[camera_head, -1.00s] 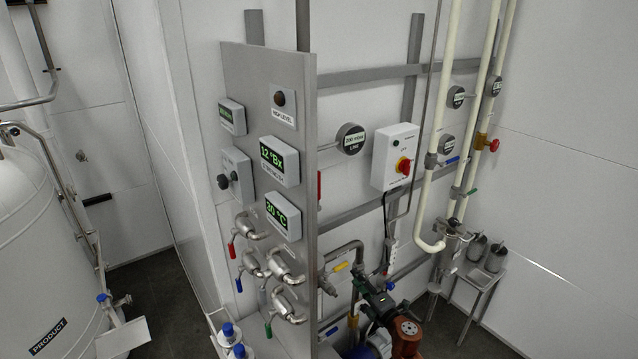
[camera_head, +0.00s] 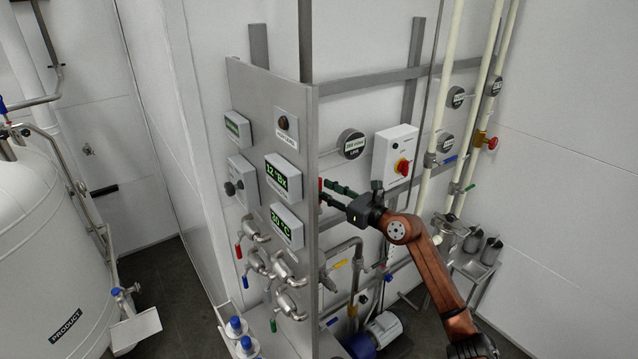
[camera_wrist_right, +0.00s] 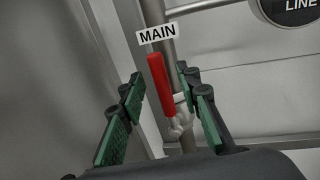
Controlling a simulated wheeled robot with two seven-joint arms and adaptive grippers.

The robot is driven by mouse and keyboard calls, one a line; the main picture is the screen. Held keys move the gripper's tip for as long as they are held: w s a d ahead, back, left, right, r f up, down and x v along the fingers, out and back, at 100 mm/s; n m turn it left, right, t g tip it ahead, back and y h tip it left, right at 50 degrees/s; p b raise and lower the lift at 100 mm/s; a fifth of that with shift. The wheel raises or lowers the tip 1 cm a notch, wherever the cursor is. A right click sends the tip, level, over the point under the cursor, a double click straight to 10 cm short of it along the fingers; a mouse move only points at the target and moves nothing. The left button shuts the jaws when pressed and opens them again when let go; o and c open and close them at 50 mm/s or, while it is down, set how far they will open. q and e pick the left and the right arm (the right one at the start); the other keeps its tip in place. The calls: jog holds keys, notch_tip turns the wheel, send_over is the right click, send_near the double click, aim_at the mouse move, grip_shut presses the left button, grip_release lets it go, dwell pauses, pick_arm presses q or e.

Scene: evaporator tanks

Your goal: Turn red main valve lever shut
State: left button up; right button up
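The red main valve lever (camera_wrist_right: 161,84) stands upright in the right wrist view, nearly in line with its grey pipe, below a white MAIN label (camera_wrist_right: 157,33). Its lower end meets a pale valve body (camera_wrist_right: 180,122). My right gripper (camera_wrist_right: 160,88) is open, with one green-padded finger on each side of the lever; I see no clear contact. In the head view the right gripper (camera_head: 330,193) reaches in from the right to the panel's edge, where only a sliver of the red lever (camera_head: 320,190) shows. My left gripper is not in view.
The steel instrument panel (camera_head: 270,100) stands just left of the right gripper. A white switch box with a red knob (camera_head: 403,166) and a round LINE gauge (camera_head: 351,144) are on the wall behind. Pipes and a pump motor (camera_head: 384,330) are below.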

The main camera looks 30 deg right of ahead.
jog(key=shift+p+x, duration=0.3)
jog(key=shift+x, duration=1.1)
jog(key=shift+c, duration=0.3)
grip_shut()
